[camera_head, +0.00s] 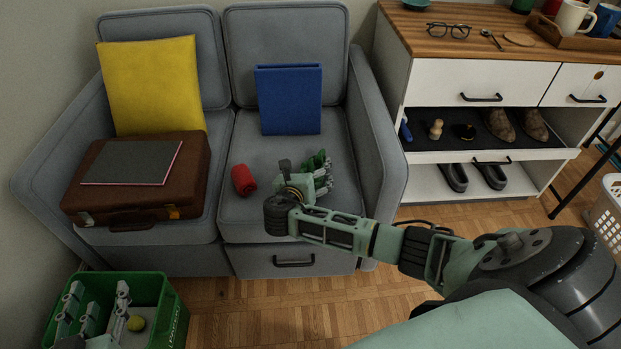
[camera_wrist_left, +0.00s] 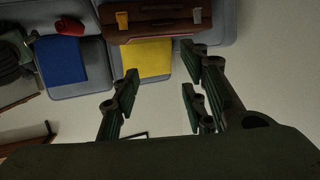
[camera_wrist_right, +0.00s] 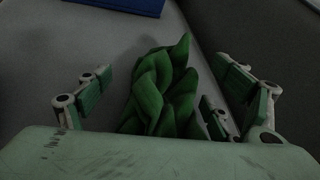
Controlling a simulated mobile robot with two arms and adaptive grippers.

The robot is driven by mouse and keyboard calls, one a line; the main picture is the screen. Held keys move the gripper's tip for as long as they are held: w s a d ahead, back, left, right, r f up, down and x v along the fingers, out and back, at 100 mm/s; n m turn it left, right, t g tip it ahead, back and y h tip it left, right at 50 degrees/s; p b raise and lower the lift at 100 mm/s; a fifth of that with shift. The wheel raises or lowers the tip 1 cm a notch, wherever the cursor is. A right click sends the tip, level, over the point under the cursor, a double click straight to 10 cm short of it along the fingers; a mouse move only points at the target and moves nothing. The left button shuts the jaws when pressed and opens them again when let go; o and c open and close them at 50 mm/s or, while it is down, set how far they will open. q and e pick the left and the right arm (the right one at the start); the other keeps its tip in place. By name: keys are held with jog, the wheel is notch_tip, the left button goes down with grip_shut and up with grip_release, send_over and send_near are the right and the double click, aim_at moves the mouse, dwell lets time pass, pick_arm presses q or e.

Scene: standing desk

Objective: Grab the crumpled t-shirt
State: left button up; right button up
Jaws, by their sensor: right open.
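The crumpled t-shirt is a dark green bunched cloth (camera_wrist_right: 160,95) on the grey sofa seat. In the head view only part of it (camera_head: 319,161) shows behind my right gripper (camera_head: 304,181). In the right wrist view my right gripper (camera_wrist_right: 160,98) is open, with its fingers apart on either side of the cloth. It is not shut on the cloth. My left gripper (camera_head: 95,308) is over the green crate at the lower left of the head view. In the left wrist view (camera_wrist_left: 160,98) its fingers are apart and nothing is between them.
A rolled red cloth (camera_head: 244,180) lies left of the t-shirt, and a blue folder-like item (camera_head: 290,100) stands behind. A brown suitcase (camera_head: 140,203) and a yellow cushion (camera_head: 152,84) are on the left seat.

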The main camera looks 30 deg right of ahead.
jog(key=shift+w+d, duration=0.1)
jog(key=shift+d, duration=0.05)
pick_arm(q)
jog(key=shift+w+d+r+t, duration=0.15)
jog(key=shift+r+t, duration=0.15)
jog(key=shift+r, duration=0.15)
pick_arm(e)
jog(key=c, duration=1.4)
